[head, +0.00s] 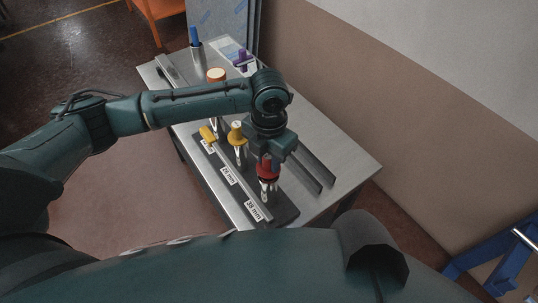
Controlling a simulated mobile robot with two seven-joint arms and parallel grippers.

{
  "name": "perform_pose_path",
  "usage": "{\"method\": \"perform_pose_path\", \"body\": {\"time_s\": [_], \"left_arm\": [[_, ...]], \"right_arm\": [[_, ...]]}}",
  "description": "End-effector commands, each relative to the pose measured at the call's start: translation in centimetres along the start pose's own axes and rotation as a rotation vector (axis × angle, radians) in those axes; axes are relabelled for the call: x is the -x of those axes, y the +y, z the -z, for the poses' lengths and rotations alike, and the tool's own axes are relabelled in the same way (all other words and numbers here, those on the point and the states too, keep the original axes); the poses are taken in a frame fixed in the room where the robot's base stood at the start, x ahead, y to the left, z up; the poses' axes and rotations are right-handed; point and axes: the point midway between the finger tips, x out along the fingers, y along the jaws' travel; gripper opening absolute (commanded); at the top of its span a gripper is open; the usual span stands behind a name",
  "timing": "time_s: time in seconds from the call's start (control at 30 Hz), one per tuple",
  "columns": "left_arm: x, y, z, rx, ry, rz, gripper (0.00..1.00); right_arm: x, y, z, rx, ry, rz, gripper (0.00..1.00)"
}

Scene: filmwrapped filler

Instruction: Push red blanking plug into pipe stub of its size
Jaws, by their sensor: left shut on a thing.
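My left gripper (269,158) is shut on the red blanking plug (267,172), pointing down over the near end of the dark rack. A metallic pipe stub (268,190) shows directly under the plug, by the label "38 mm" (253,211). I cannot tell whether the plug touches the stub or has entered it. A yellow plug-like piece (237,133) sits at a middle stub (241,155), near another size label (228,175). Another yellow piece (207,134) is to its left. My right gripper is not in view.
The rack stands on a grey metal table (345,163), whose right side is clear. Dark rails (312,167) lie right of the rack. A wall is at right.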

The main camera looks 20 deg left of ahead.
Motion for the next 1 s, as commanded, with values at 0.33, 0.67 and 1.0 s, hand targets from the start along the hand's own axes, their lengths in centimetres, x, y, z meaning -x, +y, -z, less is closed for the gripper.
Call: {"method": "perform_pose_path", "body": {"time_s": [0.33,0.67,1.0], "left_arm": [[-1.0,0.0,0.0,0.000,-0.001,0.001,0.04],[-1.8,0.0,0.0,0.000,0.000,0.001,0.04],[-2.5,0.0,0.0,0.000,0.000,0.001,0.27]], "right_arm": [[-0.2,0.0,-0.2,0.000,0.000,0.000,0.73],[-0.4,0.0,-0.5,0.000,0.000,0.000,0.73],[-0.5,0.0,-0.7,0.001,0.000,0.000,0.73]]}}
